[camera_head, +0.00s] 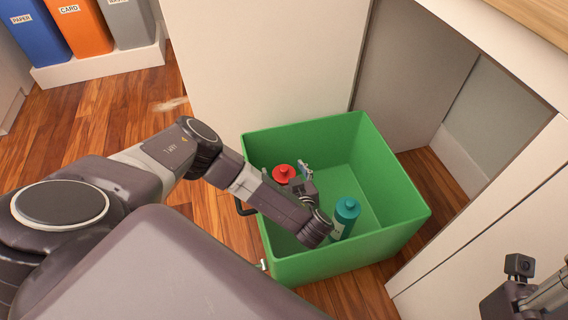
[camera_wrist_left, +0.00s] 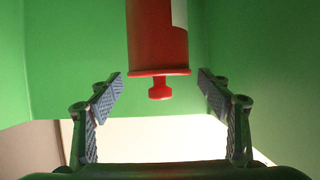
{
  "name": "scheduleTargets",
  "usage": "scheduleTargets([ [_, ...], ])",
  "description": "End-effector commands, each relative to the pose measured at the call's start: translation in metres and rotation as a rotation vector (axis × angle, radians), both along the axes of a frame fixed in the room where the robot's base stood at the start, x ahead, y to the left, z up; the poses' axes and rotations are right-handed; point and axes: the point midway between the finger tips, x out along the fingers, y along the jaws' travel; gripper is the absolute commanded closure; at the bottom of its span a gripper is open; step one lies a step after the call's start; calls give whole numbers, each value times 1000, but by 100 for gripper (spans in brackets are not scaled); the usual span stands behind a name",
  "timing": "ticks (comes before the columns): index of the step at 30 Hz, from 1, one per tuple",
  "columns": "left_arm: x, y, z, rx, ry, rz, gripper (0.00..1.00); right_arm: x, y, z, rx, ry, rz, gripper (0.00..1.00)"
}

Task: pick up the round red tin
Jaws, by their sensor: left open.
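The round red tin (camera_head: 284,173) stands inside the green crate (camera_head: 392,168), near its left wall. Its lid has a small knob, and part of its body is hidden by my left arm in the head view. My left gripper (camera_head: 304,172) reaches down into the crate beside the tin. In the left wrist view, the red tin (camera_wrist_left: 158,40) shows with its lid rim and knob and a pale label edge. The open fingers of the left gripper (camera_wrist_left: 160,80) lie on either side of the knob end, with gaps on both sides.
A teal bottle (camera_head: 346,212) stands in the crate, right of my left forearm. The crate's right part is bare. White cabinet panels (camera_head: 262,65) rise behind and to the right. Part of my right arm (camera_head: 520,292) shows at the lower right. Labelled bins (camera_head: 80,25) stand at the upper left.

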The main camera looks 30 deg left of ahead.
Motion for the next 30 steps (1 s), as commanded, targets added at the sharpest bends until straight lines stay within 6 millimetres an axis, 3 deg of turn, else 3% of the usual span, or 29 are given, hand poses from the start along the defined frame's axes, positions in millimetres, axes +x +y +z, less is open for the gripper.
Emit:
scheduleTargets([
  [2,0,0,0,0,0,0,32,0,0,0,0,0,0,71],
  [20,0,-1,0,0,0,-1,98,0,0,0,0,0,0,71],
  [30,2,0,3,0,-3,0,100,0,-1,1,1,-1,-2,71],
])
